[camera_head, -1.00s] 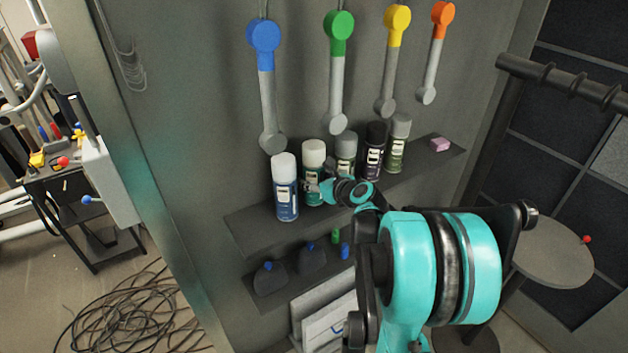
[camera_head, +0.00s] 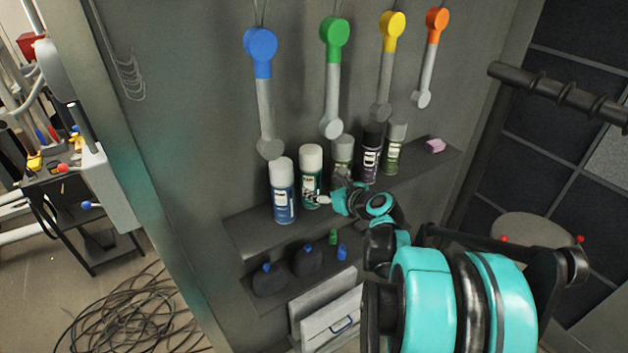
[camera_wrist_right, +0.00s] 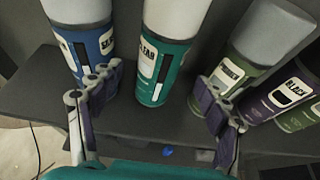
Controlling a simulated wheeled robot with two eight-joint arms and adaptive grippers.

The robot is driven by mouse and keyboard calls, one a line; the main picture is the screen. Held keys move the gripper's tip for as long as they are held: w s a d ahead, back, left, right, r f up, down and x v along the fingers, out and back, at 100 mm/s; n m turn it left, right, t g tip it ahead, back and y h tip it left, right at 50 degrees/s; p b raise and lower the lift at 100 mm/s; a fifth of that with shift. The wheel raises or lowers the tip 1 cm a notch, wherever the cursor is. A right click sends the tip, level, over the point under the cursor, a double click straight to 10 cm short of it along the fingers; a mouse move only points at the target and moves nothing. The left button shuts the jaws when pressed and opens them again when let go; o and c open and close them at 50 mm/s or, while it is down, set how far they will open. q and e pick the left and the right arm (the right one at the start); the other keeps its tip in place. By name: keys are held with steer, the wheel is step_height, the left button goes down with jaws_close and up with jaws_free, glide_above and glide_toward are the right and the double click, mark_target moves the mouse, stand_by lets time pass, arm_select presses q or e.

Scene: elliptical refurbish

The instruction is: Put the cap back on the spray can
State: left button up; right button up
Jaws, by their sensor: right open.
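Several spray cans stand upright in a row on the upper shelf (camera_head: 408,176). From the left they are a blue can (camera_head: 284,203), a teal-green can (camera_head: 311,188), an olive can (camera_head: 343,147), a black-purple can (camera_head: 371,160) and a green can (camera_head: 394,150). Each shows a cap-like top in the head view; I cannot tell a loose cap. My right gripper (camera_head: 328,188) is open in front of the teal-green can. In the right wrist view its fingers (camera_wrist_right: 155,105) are spread on either side of that can (camera_wrist_right: 160,72), with nothing held. My left gripper is out of view.
A lower shelf holds dark bottles (camera_head: 306,262) and small green (camera_head: 333,237) and blue (camera_head: 342,252) items. A pink block (camera_head: 435,145) lies at the upper shelf's right end. Coloured wrench-like tools (camera_head: 265,100) hang above the cans. A round table (camera_head: 530,232) stands right.

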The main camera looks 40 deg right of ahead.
steer(key=v, duration=0.5)
steer(key=s+a+f+n+g+y, duration=0.1)
steer(key=a+f+n+g, duration=0.1)
steer(key=a+n, duration=0.7)
steer(key=a+f+n+g+y, duration=0.1)
steer(key=a+n+g+y, duration=0.1)
steer(key=a+n, duration=0.7)
steer(key=s+a+f+n+g+h, duration=0.1)
steer(key=s+a+n, duration=0.8)
steer(key=n, duration=1)
step_height(320, 180, down, 2)
steer(key=shift+s+a+f+g+h+p, duration=0.1)
steer(key=shift+s+a+g+h+p, duration=0.15)
steer(key=shift+a+g+p, duration=0.4)
steer(key=shift+a, duration=0.15)
step_height(320, 180, down, 7)
steer(key=b, duration=0.7)
